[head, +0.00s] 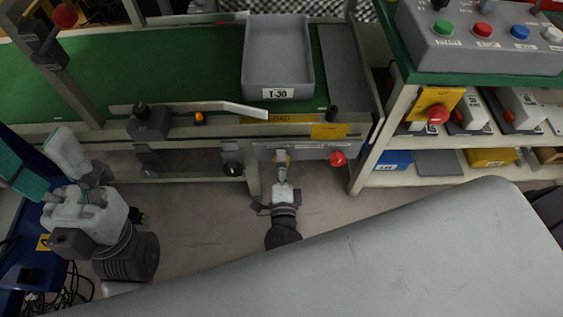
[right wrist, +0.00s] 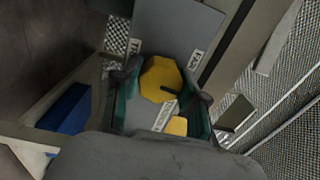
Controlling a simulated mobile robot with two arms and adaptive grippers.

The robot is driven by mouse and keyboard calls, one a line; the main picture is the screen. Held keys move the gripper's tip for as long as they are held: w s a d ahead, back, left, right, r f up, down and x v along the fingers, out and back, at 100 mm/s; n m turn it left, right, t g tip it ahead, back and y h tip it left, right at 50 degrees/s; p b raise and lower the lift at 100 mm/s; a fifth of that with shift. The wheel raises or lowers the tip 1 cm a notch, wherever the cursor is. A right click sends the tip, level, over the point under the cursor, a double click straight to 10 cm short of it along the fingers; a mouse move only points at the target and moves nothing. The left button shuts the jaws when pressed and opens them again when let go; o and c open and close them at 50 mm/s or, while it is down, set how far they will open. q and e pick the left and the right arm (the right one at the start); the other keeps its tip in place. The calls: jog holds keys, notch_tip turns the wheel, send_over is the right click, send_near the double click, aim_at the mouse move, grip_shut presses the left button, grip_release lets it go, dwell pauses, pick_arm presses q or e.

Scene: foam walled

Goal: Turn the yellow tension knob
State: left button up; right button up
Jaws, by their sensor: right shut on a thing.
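The yellow tension knob (right wrist: 161,80) is a faceted disc with a dark pointer mark, on a grey panel under the conveyor. In the right wrist view it lies between the two fingers of my right gripper (right wrist: 163,92), which is shut on it. In the head view my right gripper (head: 283,170) reaches up to the panel (head: 310,151) and mostly hides the knob. My left gripper (head: 75,205) is at the far left, away from the panel. Its fingers do not show clearly enough to tell their opening.
A red knob (head: 338,159) sits just right on the same panel. A black knob (head: 232,169) is to the left. A grey bin (head: 278,60) marked T-30 stands on the green belt (head: 190,65) above. A shelf rack (head: 425,168) stands at right.

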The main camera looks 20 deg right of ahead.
jog(key=shift+m, duration=0.3)
jog(key=o, duration=1.1)
jog(key=shift+o, duration=0.2)
jog(key=v, duration=1.2)
jog(key=shift+f, duration=0.1)
